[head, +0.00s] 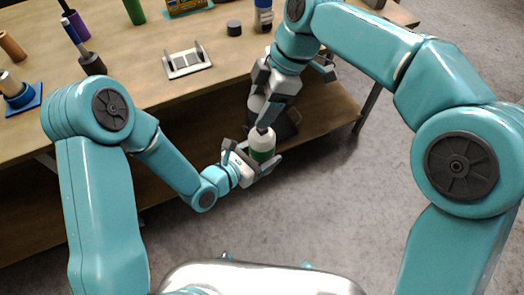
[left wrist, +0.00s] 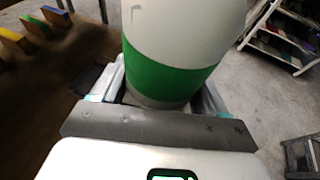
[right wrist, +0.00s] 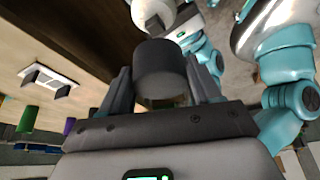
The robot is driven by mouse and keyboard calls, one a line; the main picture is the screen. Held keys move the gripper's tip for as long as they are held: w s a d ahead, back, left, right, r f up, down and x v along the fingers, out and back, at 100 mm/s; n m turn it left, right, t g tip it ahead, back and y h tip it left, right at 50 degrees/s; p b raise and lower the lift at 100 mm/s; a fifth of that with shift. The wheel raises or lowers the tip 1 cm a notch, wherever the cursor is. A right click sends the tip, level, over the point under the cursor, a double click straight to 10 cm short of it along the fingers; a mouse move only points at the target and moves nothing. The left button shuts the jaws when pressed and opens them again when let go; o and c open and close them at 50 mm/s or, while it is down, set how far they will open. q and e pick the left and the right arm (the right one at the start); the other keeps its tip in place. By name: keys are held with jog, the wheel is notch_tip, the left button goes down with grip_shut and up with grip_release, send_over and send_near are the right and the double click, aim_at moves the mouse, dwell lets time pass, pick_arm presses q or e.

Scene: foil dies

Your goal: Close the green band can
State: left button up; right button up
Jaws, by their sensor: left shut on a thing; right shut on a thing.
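The green band can (head: 262,144) is white with a green band and dark base. My left gripper (head: 257,164) is shut around it and holds it roughly upright in front of the workbench. The can's body and band (left wrist: 170,65) fill the upper middle of the left wrist view; its top is cut off there. My right gripper (head: 264,116) is above the can, pointing down. In the right wrist view its fingers are shut on a dark grey round cap (right wrist: 160,68). The head view does not show clearly whether cap and can touch.
The workbench (head: 130,75) behind holds a pale slotted rack (head: 187,62), a loose dark cap (head: 234,28), a blue-banded can (head: 263,16) and several coloured cylinders at the left. The floor at front right is clear.

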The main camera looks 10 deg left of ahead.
aim_at(261, 149)
jog(key=shift+w+f, duration=0.1)
jog(key=shift+f, duration=0.05)
jog(key=shift+f, duration=1.9)
jog(key=shift+f, duration=0.85)
jog(key=shift+d+f, duration=0.1)
jog(key=shift+f, duration=0.5)
jog(key=o, duration=1.1)
jog(key=shift+c, duration=0.2)
